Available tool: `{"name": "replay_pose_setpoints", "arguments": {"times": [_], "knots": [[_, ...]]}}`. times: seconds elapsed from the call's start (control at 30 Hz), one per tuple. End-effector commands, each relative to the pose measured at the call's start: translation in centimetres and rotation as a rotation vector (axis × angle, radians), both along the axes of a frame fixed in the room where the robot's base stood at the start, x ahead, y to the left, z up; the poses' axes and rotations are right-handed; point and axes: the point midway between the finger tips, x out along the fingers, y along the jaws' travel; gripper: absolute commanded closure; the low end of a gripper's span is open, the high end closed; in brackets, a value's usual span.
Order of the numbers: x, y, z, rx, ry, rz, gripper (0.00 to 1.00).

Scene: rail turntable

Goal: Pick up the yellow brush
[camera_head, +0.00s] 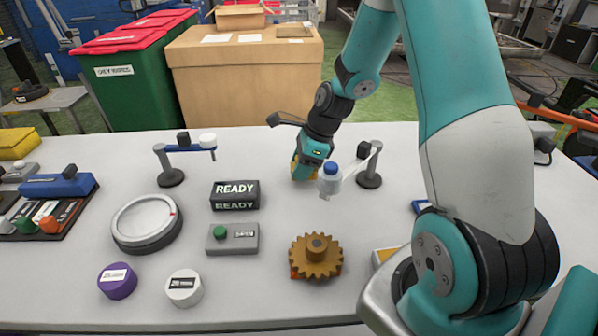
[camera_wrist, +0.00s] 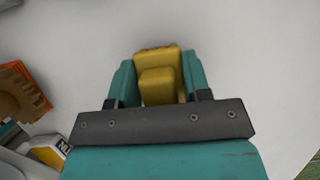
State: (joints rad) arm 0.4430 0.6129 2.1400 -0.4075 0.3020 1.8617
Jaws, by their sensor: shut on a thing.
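The yellow brush (camera_wrist: 158,72) is between the two teal fingers of my gripper (camera_wrist: 157,84) in the wrist view, and the fingers are shut on it. In the head view my gripper (camera_head: 304,172) points down at the white table, behind a small stand with a white, blue-capped part. A bit of the yellow brush (camera_head: 294,167) shows at its left side. The rest of the brush is hidden by the gripper. I cannot tell whether the brush touches the table.
A blue-capped white part on a stand (camera_head: 330,178) is close in front of my gripper. A brown gear (camera_head: 316,256), a READY display (camera_head: 235,195), a button box (camera_head: 232,238) and a round turntable (camera_head: 147,222) stand nearer.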

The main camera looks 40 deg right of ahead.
Motion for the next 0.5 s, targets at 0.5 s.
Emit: {"name": "replay_pose_setpoints", "arguments": {"times": [0.5], "knots": [[0.1, -0.1, 14.5, -0.003, -0.006, 0.001, 0.84]]}}
